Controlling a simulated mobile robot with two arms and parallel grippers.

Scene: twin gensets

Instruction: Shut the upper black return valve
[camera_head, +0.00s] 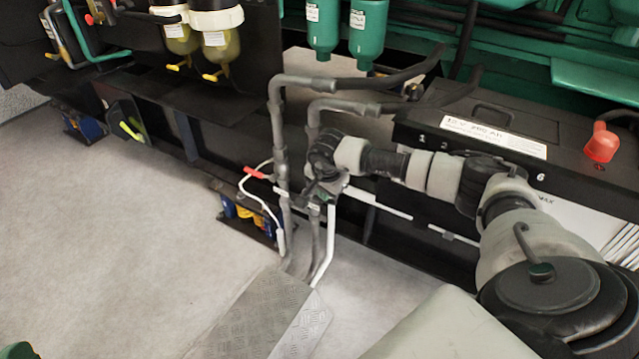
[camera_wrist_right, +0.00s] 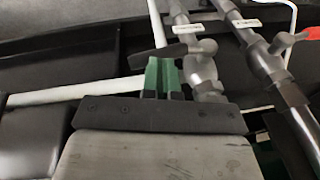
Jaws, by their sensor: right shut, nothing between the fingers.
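The black valve lever (camera_wrist_right: 145,60) shows in the right wrist view. It sticks out to the left from a grey valve body (camera_wrist_right: 200,48), roughly crosswise to its pipe. My right gripper (camera_head: 328,190) is at the grey pipes in the head view and hides most of this valve there. In the wrist view its green fingers (camera_wrist_right: 164,78) are shut and empty, right at the lever's near side; I cannot tell whether they touch it. A red-handled valve (camera_head: 255,173) sits on the neighbouring pipe, and its red handle also shows in the wrist view (camera_wrist_right: 312,33). My left gripper is not in view.
Two grey pipes (camera_head: 276,120) rise beside the genset and bend right into black hoses. A white cable (camera_head: 262,203) hangs at the left pipe. A metal tread plate (camera_head: 262,320) lies in front; the left floor is clear.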

